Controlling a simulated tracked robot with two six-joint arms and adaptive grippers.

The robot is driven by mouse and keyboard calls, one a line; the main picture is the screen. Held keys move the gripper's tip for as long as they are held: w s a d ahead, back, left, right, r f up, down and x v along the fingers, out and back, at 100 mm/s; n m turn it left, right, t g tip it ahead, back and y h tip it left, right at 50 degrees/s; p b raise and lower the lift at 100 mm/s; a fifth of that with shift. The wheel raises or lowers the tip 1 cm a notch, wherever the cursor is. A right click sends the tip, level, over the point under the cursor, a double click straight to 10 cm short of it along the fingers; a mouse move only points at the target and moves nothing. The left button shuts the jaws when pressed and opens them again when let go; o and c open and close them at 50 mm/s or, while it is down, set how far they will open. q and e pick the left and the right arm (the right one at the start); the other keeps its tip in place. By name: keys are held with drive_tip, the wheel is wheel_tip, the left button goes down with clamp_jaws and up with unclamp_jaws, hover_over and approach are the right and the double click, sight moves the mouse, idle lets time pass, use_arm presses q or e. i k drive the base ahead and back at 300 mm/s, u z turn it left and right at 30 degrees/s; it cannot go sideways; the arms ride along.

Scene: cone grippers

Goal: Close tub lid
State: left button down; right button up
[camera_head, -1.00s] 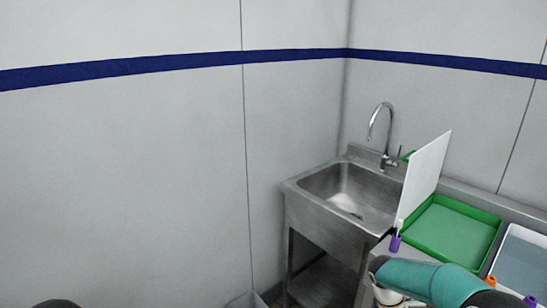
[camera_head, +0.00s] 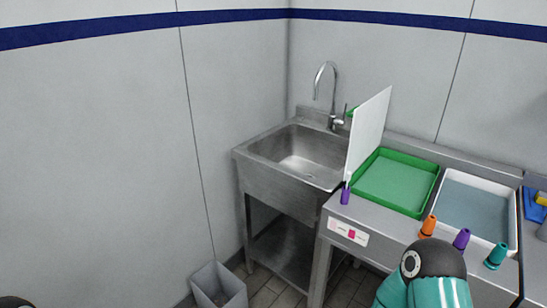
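I cannot make out a tub or its lid for certain in this view. A green tray (camera_head: 432,207) and a white tray (camera_head: 508,222) with a grey-blue inside lie on the steel counter. A thin white panel (camera_head: 369,130) stands upright and tilted at the green tray's left side. Neither gripper shows. A teal arm link of mine with a dark joint shows at the lower right, in front of the counter, and a dark rounded part shows at the bottom left corner.
A steel sink (camera_head: 298,158) with a tall tap (camera_head: 334,90) stands in the corner. Small orange (camera_head: 428,226), purple (camera_head: 461,239) and teal (camera_head: 496,256) cones stand along the counter's front; another purple cone (camera_head: 345,193) stands by the panel. A grey bin (camera_head: 219,287) is on the floor.

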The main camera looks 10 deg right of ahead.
sight(368, 118)
drive_tip(key=u, duration=1.35)
drive_tip(key=i, duration=0.1)
drive_tip(key=z, duration=2.45)
drive_tip(key=k, duration=0.5)
drive_tip(key=u, duration=0.9)
drive_tip(key=i, duration=1.3)
drive_tip(key=z, duration=1.4)
